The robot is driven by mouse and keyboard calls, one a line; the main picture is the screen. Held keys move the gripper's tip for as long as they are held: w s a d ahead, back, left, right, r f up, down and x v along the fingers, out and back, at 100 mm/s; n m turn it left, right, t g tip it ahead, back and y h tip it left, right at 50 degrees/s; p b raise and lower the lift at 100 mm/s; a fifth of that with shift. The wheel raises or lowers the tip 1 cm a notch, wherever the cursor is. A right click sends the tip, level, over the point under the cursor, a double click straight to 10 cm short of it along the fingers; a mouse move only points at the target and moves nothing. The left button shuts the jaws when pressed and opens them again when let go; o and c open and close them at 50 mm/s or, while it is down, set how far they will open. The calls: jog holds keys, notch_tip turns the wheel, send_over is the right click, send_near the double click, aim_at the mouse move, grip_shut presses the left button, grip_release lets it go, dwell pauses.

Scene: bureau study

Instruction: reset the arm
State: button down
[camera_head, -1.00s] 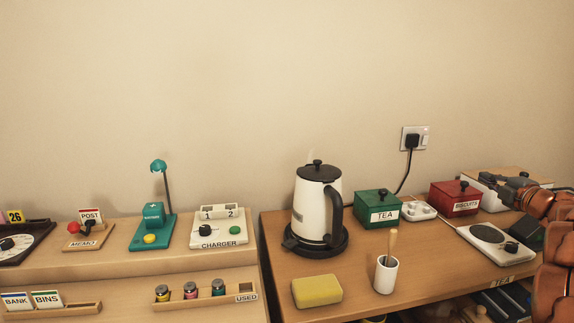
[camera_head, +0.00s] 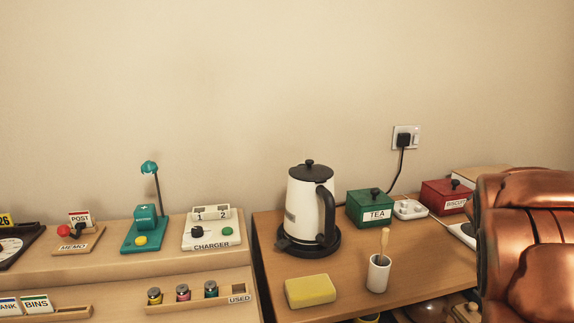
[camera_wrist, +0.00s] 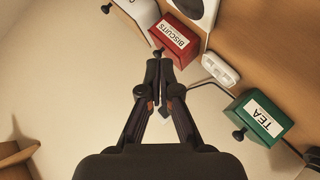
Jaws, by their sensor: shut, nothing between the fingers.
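My gripper (camera_wrist: 158,100) shows in the wrist view with its two fingers together and nothing between them. It is in front of the wall, with the red BISCUITS box (camera_wrist: 174,42) just beyond its tips and the green TEA box (camera_wrist: 256,117) to the right. In the head view my copper-coloured arm fills the right edge, and the gripper itself is not seen there. The arm hides part of the red box (camera_head: 445,196) and most of the hotplate (camera_head: 462,233).
The desk holds a white kettle (camera_head: 306,212) on a black base, a yellow sponge (camera_head: 310,291), a white cup (camera_head: 378,274) with a brush, and the TEA box (camera_head: 370,209). A plugged cord runs from the wall socket (camera_head: 406,138). A lower shelf with a charger (camera_head: 211,232) stands left.

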jog(key=s+a+f+m+g+y, duration=0.35)
jog(key=s+a+f+g, duration=0.25)
jog(key=s+a+f, duration=0.85)
jog(key=s+a+f+g+y, duration=0.2)
jog(key=s+a+g, duration=0.1)
jog(key=s+a, duration=0.65)
jog(key=s+a+f+g+y, duration=0.2)
jog(key=s+a+g+y, duration=0.1)
jog(key=s+a, duration=0.7)
jog(key=s+r+p, duration=0.3)
jog(key=r+p, duration=1.8)
jog(key=r, duration=0.1)
jog(key=shift+d+r, duration=0.15)
jog(key=shift+r, duration=0.2)
